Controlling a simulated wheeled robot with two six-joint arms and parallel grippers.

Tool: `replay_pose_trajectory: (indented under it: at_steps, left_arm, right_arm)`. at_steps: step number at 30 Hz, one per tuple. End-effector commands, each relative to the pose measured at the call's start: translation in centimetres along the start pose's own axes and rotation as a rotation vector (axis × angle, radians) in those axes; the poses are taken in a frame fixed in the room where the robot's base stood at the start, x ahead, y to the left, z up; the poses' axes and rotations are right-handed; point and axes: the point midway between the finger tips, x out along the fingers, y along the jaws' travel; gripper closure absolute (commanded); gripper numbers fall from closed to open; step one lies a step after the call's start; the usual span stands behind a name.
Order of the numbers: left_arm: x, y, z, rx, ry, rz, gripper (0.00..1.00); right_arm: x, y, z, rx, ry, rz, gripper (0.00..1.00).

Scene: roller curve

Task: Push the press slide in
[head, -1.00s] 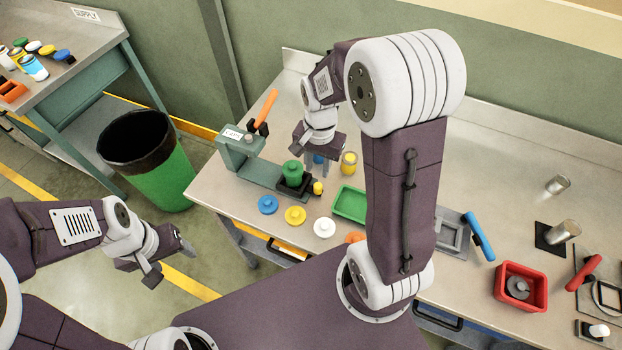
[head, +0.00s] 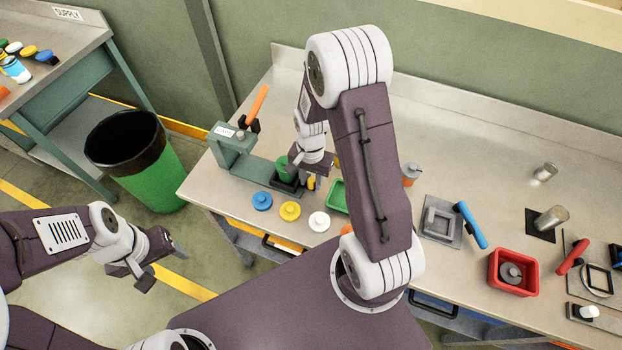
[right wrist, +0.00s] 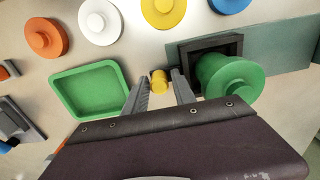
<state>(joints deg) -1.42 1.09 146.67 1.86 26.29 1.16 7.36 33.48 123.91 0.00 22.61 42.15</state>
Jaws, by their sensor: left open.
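The teal press (head: 231,150) with a raised orange lever (head: 257,103) stands at the table's left end. Its black slide (head: 290,188) is out at the right end of the press base, away from the press head. A green capped container (head: 282,168) sits in the slide; it also shows in the right wrist view (right wrist: 228,80). The slide's yellow knob (right wrist: 160,82) lies between the fingertips of my right gripper (right wrist: 161,84), which look apart; contact is unclear. My left gripper (head: 160,262) is open and empty, off the table over the floor.
Blue (head: 262,201), yellow (head: 290,211) and white (head: 319,221) lids lie along the front edge. A green tray (right wrist: 92,92) is beside the slide. A red bin (head: 513,272) and blue-handled fixture (head: 441,222) stand farther right. A green trash bin (head: 150,165) stands left of the table.

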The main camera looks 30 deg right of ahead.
Motion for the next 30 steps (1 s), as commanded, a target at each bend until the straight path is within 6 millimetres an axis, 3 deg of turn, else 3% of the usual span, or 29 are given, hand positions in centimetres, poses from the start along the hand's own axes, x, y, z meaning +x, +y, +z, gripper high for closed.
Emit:
replay_pose_trajectory:
  at_steps: [5, 9, 30]
  left_arm:
    - [0.0, 0.0, 0.0, 0.0, 0.0, 0.0, 0.37]
    - [0.0, 0.0, 0.0, 0.0, 0.0, 0.0, 0.37]
    - [-0.01, 0.0, 0.0, 0.0, 0.0, 0.0, 0.37]
  right_arm:
    - [0.02, 0.01, 0.0, 0.0, 0.0, 0.0, 0.68]
    - [0.0, 0.01, 0.0, 0.0, 0.0, 0.0, 1.0]
    - [-0.03, 0.03, 0.04, 0.0, -0.001, 0.001, 1.0]
